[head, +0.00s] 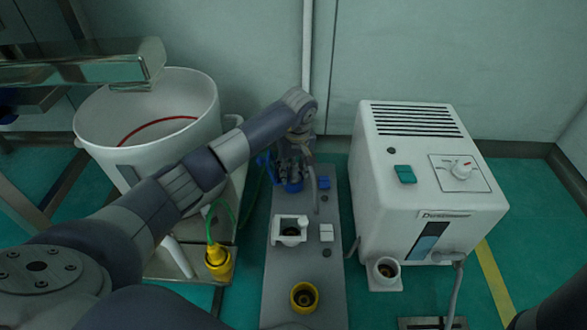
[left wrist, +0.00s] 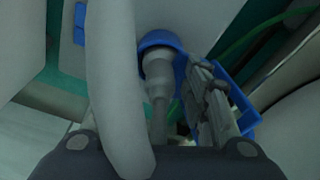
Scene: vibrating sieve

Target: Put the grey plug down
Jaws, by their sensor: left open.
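The grey plug (left wrist: 158,82) shows in the left wrist view, its front end at a round blue socket (left wrist: 160,42). Whether it is fully seated, I cannot tell. In the head view the blue socket (head: 292,185) is at the far part of the grey panel (head: 282,262); the plug is mostly hidden there by my gripper. My left gripper (head: 291,170) is open and close around the plug. In the wrist view one finger is right of the plug; the other is hidden behind a thick grey cable (left wrist: 118,90).
The panel also bears a white socket (head: 291,222) and a yellow socket (head: 304,297). A yellow plug (head: 218,263) with a green cable is left of it. A white bucket (head: 190,88) stands left, a white machine (head: 420,165) right. A metal beam (head: 90,68) is upper left.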

